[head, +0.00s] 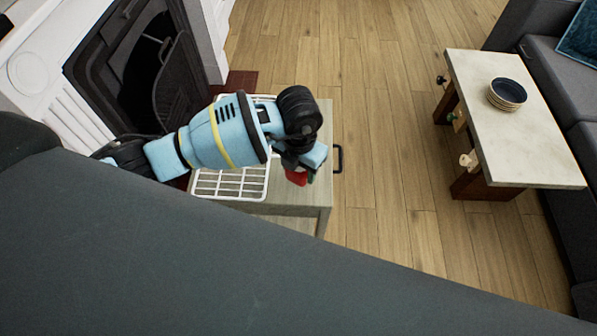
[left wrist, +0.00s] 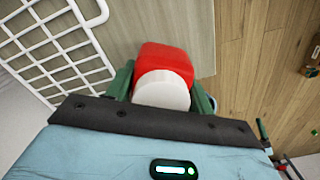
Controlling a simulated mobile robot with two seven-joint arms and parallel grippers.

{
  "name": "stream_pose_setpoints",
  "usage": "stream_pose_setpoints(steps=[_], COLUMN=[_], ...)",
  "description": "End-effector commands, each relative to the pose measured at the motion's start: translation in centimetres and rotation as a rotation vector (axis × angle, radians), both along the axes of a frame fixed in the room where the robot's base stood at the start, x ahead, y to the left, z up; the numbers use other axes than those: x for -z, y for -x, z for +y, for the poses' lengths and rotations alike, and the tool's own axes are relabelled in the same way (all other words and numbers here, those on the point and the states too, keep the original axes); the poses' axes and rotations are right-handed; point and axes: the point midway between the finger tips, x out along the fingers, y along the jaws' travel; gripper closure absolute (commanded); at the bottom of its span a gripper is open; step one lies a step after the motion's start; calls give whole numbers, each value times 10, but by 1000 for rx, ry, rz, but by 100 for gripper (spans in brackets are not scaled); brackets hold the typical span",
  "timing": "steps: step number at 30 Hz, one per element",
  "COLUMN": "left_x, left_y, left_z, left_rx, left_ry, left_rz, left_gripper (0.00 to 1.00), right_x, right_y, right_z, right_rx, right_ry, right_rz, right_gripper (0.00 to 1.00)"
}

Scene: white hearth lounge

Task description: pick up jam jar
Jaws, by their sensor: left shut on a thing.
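The jam jar (left wrist: 165,58) is red with a white round end facing the left wrist camera. My left gripper (left wrist: 162,84) is shut on it, with one green finger on each side. In the head view the jar (head: 296,177) shows as a small red patch under my left gripper (head: 303,172), over the pale small table (head: 305,198). The gripper hides most of it there. I cannot tell whether the jar touches the tabletop. My right gripper is not in view.
A white wire rack (head: 230,186) lies on the small table, left of the jar. A black handle (head: 338,159) sticks out at the table's right side. A fireplace (head: 135,70) stands at the left. A low table (head: 520,140) with stacked bowls (head: 507,94) stands right, beyond open wood floor.

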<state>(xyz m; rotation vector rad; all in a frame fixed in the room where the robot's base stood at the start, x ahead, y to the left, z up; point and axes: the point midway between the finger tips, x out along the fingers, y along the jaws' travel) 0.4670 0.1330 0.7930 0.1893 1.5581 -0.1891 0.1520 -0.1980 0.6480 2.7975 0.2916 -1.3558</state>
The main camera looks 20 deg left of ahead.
Motion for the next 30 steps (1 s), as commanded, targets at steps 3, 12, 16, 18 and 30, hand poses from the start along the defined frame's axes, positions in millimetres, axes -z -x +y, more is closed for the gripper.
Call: stream_pose_setpoints(steps=[3, 12, 16, 18, 30], left_x=[-1, -7, -9, -10, -12], left_y=[26, 92, 113, 121, 136], left_z=[-16, -56, -68, -74, -82], left_rx=[9, 9, 6, 6, 4], left_ry=[2, 4, 2, 2, 0], left_rz=[4, 4, 5, 5, 3], left_gripper=[77, 77, 77, 77, 77], right_x=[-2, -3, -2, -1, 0], right_y=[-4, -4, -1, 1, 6], right_z=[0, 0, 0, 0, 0], right_rx=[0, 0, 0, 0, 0], right_ry=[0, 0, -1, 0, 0], right_rz=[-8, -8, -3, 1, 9], right_gripper=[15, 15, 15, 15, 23])
